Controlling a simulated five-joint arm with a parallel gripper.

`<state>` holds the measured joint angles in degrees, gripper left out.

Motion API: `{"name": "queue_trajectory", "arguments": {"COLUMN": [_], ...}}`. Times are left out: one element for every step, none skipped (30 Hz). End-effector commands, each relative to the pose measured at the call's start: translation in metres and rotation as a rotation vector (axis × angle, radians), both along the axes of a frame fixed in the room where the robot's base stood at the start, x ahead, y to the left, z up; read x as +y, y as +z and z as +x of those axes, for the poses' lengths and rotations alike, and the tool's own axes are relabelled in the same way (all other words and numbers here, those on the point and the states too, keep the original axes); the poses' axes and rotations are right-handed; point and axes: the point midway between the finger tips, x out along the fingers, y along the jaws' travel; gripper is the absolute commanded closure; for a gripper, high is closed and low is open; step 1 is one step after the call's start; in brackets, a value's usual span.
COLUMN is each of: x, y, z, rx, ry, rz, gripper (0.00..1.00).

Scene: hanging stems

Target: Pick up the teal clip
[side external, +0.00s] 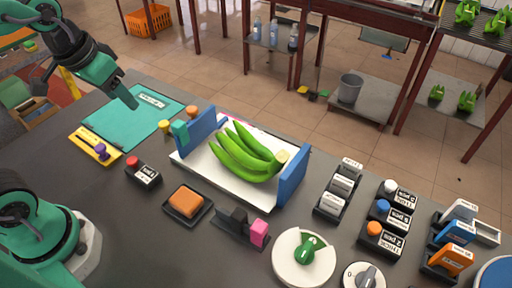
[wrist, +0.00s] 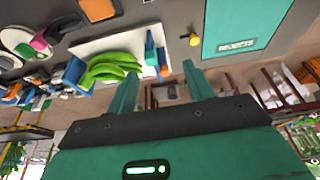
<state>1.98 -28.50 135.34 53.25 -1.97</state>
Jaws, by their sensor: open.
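The teal clip (side external: 180,130) sits at the top of the left blue panel of the white tray, beside the green bananas (side external: 245,155). In the wrist view the teal clip (wrist: 150,48) shows small against the blue panel, beyond my fingers. My gripper (side external: 124,95) is above the teal mat at the upper left, apart from the clip. In the wrist view my gripper (wrist: 160,72) has its two teal fingers spread with nothing between them.
A white tray (side external: 200,170) with blue end panels holds the bananas. The teal rejects mat (side external: 130,120) lies left of it. Yellow (side external: 164,126) and orange (side external: 193,111) knobs stand near the clip. A red button (side external: 133,162) and orange block (side external: 186,202) are in front.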

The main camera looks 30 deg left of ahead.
Motion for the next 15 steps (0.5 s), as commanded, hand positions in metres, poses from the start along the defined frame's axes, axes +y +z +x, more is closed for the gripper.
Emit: {"name": "queue_trajectory", "arguments": {"x": [-0.002,-0.003,-0.004,-0.005,-0.006,-0.008,-0.009,-0.01,-0.012,-0.013,-0.014,-0.016,-0.017,-0.018,-0.02], "y": [-0.003,-0.005,-0.007,-0.009,-0.01,-0.013,-0.015,-0.018,-0.021,-0.024,-0.026,-0.03,-0.033,-0.036,-0.041], "z": [0.007,0.011,0.016,0.02,0.024,0.029,0.033,0.037,0.042,0.046,0.05,0.055,0.058,0.062,0.067], "rx": [0.026,0.038,0.055,0.068,0.081,0.099,0.11,0.124,0.14,0.153,0.165,0.181,0.195,0.207,0.224], "ry": [-0.002,-0.001,-0.001,-0.001,-0.002,-0.002,-0.002,-0.002,-0.002,-0.002,-0.003,-0.002,-0.001,-0.002,-0.002], "rz": [-0.001,-0.002,-0.002,-0.002,-0.002,-0.002,-0.002,-0.002,-0.002,-0.002,-0.001,-0.001,0.0,0.0,0.001], "gripper": [0.48,0.48,0.48,0.48,0.48,0.48,0.48,0.48,0.48,0.48,0.48,0.48,0.48,0.48,0.48]}}
